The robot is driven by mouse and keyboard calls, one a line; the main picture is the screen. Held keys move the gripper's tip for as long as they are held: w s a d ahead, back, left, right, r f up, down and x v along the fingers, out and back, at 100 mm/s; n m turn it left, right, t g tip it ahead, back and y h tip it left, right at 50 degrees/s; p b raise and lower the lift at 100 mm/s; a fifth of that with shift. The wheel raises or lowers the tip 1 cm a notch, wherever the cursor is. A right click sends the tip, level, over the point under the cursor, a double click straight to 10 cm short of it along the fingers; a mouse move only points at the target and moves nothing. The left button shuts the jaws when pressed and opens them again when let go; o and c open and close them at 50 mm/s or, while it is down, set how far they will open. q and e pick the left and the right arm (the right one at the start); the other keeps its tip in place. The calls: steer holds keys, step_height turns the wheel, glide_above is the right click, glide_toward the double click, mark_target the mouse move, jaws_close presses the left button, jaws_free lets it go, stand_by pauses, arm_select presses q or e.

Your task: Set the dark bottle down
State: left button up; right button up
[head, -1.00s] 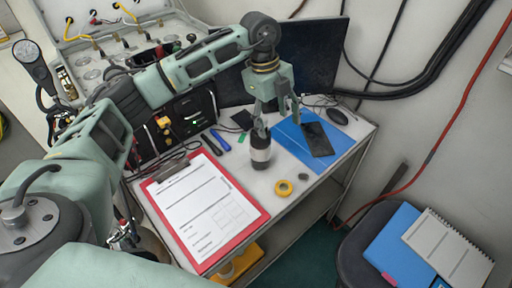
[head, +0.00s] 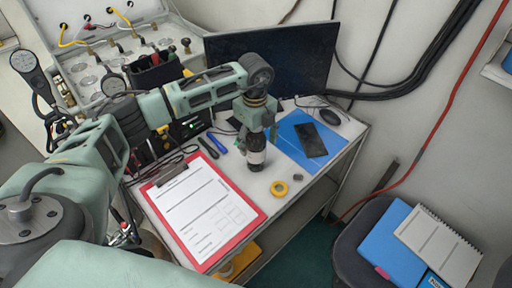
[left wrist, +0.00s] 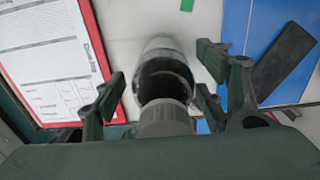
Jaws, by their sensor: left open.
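The dark bottle (head: 256,155) with a pale label band stands upright on the white table (head: 300,199), behind the yellow tape roll. In the left wrist view the bottle (left wrist: 165,85) is seen from above, its grey cap nearest the camera. My left gripper (head: 257,132) is over the bottle's top. Its fingers (left wrist: 160,88) are open on both sides of the bottle, with gaps between them and it. The gripper hides the bottle's upper part in the head view. My right gripper is not in view.
A red clipboard (head: 254,222) lies left of the bottle, and a yellow tape roll (head: 279,188) in front. A blue folder (head: 290,145) with a dark phone (head: 310,139) lies to the right. A monitor (head: 290,58) stands behind.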

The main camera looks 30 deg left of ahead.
arm_select(q)
jaws_close()
steer(key=shift+r, duration=0.1)
stand_by(0.5)
steer(key=shift+w+r, duration=0.1)
